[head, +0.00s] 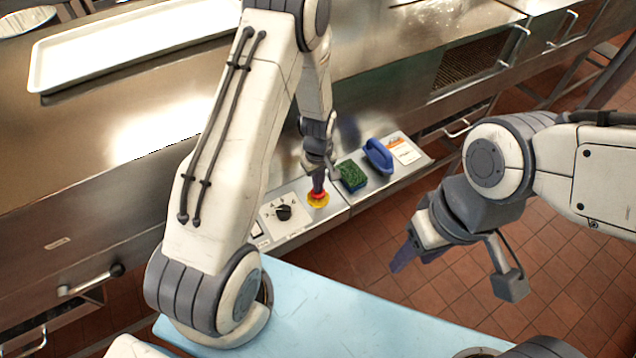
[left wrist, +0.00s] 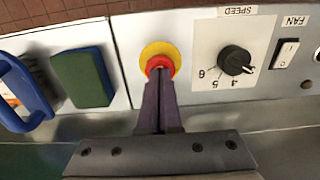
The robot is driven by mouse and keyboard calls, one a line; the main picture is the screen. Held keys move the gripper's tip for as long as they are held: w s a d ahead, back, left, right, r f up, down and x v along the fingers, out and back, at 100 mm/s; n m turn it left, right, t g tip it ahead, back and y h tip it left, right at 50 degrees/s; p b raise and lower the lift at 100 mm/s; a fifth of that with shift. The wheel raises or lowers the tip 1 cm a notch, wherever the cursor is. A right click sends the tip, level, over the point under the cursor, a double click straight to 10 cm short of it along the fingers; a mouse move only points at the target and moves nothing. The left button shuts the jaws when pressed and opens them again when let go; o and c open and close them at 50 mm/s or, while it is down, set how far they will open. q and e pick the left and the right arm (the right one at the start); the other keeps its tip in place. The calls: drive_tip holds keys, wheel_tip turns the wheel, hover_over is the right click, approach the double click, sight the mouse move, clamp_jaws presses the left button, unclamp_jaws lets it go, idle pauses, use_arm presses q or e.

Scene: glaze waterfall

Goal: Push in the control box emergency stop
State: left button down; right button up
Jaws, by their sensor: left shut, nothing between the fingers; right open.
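The emergency stop is a red button on a yellow disc (head: 318,199) on the steel control panel of the machine. In the left wrist view the red button (left wrist: 160,64) sits just beyond the tips of my left gripper (left wrist: 159,80). My left gripper (head: 318,186) is shut and empty, with its tips at the button; whether they touch or press it I cannot tell. The fingers hide part of the red cap. My right gripper (head: 402,256) is open and empty, over the tiled floor to the right.
A speed knob (left wrist: 235,60) and a fan switch (left wrist: 286,53) sit beside the button. A green sponge (head: 351,176) and a blue-handled tool (head: 379,157) lie on the panel's other side. A white tray (head: 62,86) is on the steel top.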

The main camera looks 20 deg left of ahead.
use_arm(q)
wheel_tip(320, 180, down, 2)
drive_tip(key=shift+s+f+b, duration=0.1)
drive_tip(key=shift+b, duration=0.85)
drive_tip(key=shift+s, duration=0.15)
drive_tip(key=r+p, duration=0.1)
drive_tip(key=r, duration=0.1)
drive_tip(key=r+p, duration=0.4)
drive_tip(key=shift+w, duration=0.25)
drive_tip(key=shift+r+b, duration=0.5)
drive_tip(key=shift+b, duration=0.3)
wheel_tip(320, 180, up, 8)
drive_tip(key=b, duration=0.1)
